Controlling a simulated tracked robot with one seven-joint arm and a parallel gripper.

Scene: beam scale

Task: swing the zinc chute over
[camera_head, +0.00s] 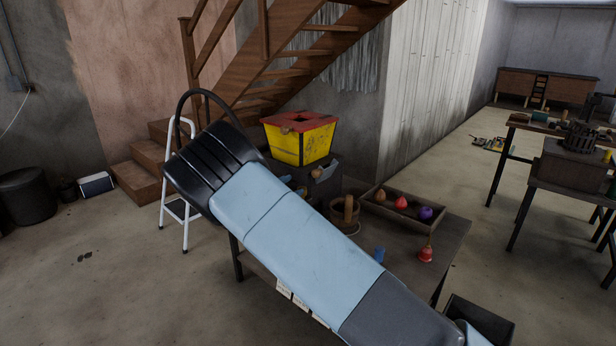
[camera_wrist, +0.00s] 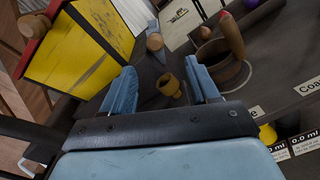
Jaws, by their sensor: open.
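My gripper (camera_wrist: 160,68) is open in the wrist view, its two blue fingers apart with nothing held between them. Beyond the fingertips a small tan wooden cup-like piece (camera_wrist: 168,85) shows over the dark tabletop. A narrow grey piece with a round wooden end (camera_wrist: 154,41) lies beyond the fingers, beside the yellow box (camera_wrist: 85,45). A grey plate (camera_head: 325,170) shows by the red-topped yellow box (camera_head: 300,138) in the head view. I cannot tell for sure which grey part is the zinc chute. My arm hides part of the bench in the head view.
A wooden tray (camera_head: 380,208) with coloured bulb-shaped pieces stands on the bench (camera_head: 440,243). A round bowl (camera_wrist: 240,76) with an upright wooden piece is right of my fingers.

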